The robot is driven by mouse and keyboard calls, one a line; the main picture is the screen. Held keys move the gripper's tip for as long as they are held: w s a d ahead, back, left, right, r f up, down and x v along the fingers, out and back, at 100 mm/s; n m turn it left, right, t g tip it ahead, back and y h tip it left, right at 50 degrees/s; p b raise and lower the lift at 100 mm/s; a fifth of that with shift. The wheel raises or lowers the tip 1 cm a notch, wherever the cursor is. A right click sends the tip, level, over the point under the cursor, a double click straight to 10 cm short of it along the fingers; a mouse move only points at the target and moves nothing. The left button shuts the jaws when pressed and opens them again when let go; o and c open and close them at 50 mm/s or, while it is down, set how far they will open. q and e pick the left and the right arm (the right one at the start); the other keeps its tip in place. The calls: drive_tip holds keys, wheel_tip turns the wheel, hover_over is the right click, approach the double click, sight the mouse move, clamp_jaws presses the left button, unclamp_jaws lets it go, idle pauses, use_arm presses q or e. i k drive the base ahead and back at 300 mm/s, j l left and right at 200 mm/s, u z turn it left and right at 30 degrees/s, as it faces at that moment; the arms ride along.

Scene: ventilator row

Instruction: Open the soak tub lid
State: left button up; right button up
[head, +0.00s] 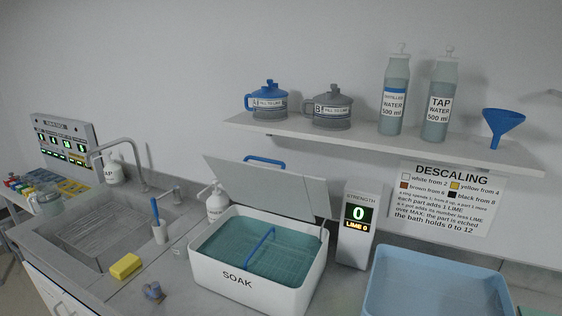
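The soak tub (237,281) is a white box marked SOAK on the counter, with teal liquid and a wire rack with a blue handle (261,246) inside. Its grey lid (268,187) stands raised at the tub's back edge, tilted up, with a blue handle (265,160) at its top. The tub's inside is open to view. Neither of my grippers shows in the head view.
A strength display (358,226) reading 0 stands right of the tub, and a blue tray (438,285) lies farther right. A sink (105,232), yellow sponge (126,266) and white dispenser bottle (216,203) are to the left. A shelf (370,140) with jugs and bottles hangs above.

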sight(272, 187)
drive_tip(key=i+j+z, duration=0.1)
drive_tip(key=j+z, duration=0.25)
drive_tip(key=i+j+z, duration=0.1)
drive_tip(key=z, duration=0.2)
drive_tip(key=j+z, duration=0.35)
